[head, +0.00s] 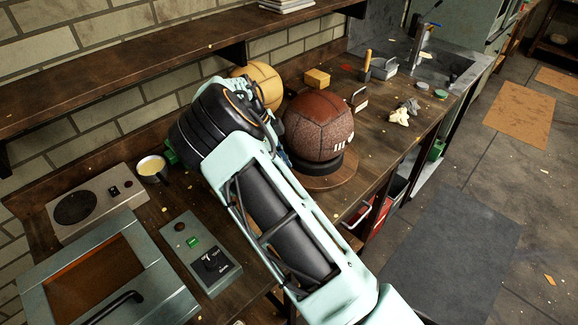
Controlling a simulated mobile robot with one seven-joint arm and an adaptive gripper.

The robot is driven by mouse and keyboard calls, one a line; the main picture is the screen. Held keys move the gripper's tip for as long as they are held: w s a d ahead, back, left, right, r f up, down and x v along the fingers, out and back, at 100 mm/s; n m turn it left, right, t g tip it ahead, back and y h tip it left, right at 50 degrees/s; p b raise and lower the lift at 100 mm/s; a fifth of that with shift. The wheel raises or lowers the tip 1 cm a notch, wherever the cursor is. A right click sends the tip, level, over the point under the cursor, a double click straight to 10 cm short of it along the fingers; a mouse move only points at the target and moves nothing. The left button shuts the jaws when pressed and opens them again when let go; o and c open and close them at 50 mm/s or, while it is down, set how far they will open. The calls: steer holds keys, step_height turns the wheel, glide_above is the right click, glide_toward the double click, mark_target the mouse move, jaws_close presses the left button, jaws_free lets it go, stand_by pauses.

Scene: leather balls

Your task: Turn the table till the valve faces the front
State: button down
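A dark red-brown leather ball (318,127) with a pebbled lower panel sits on a black ring (326,168) in the head view. The ring stands on a round wooden turntable (332,181) on the workbench. White marks show low on the ball's right side. I cannot make out the valve. My arm crosses in front from the lower right and covers the left part of the turntable. Its upper end is left of the ball. My gripper's fingers do not show; the arm hides that area.
A yellow ball (259,84) is behind, against the brick wall. A mug (152,169), a control box (202,254) and a grey-framed case (108,280) are left. A tan block (317,78) and crumpled scraps (403,112) are behind and right. A shelf (120,62) overhangs the bench.

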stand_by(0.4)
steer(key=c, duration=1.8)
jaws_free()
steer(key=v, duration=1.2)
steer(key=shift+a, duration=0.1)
